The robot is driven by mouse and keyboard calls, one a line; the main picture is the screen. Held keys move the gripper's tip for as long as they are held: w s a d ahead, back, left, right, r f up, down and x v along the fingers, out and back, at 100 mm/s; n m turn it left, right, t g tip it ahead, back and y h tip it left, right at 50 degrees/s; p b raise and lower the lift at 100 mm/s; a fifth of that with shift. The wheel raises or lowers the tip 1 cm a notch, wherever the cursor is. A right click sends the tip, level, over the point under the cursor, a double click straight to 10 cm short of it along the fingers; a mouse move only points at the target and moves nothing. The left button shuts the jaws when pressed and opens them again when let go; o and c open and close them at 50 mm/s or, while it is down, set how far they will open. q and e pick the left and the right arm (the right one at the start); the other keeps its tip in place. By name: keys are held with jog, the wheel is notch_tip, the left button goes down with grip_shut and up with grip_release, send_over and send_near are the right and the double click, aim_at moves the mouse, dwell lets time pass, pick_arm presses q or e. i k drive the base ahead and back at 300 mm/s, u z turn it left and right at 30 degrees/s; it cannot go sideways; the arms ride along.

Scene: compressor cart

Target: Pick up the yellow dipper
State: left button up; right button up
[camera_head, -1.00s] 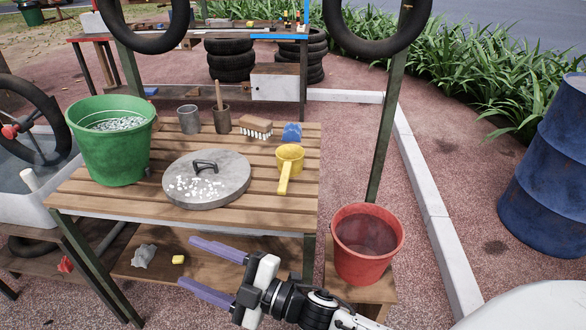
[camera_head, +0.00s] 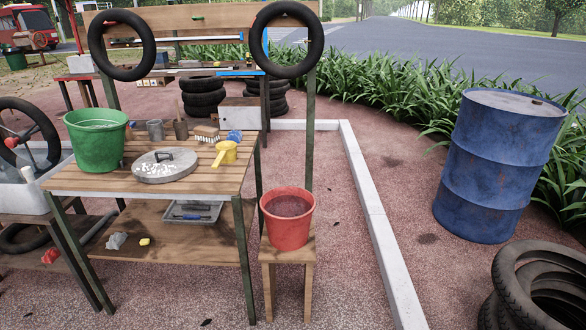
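The yellow dipper (camera_head: 226,153) sits on the right part of the slatted wooden table (camera_head: 212,184). Its cup is toward the back right and its handle points to the front left. It stands to the right of a round grey lid (camera_head: 165,167) with a dark handle and white bits on it. Neither of my grippers shows in the head view now.
A green bucket (camera_head: 97,140), grey cups (camera_head: 155,130), a brush (camera_head: 206,134) and a blue item (camera_head: 234,136) stand on the table. A red bucket (camera_head: 287,222) sits on a stool to the right. A blue barrel (camera_head: 498,165) and tires (camera_head: 540,285) stand farther right. Pavement between is clear.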

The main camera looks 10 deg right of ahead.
aim_at(226, 150)
jog(key=u, duration=0.6)
jog(key=i, duration=0.45)
jog(key=u, duration=0.5)
jog(key=i, duration=0.95)
jog(key=z, duration=0.25)
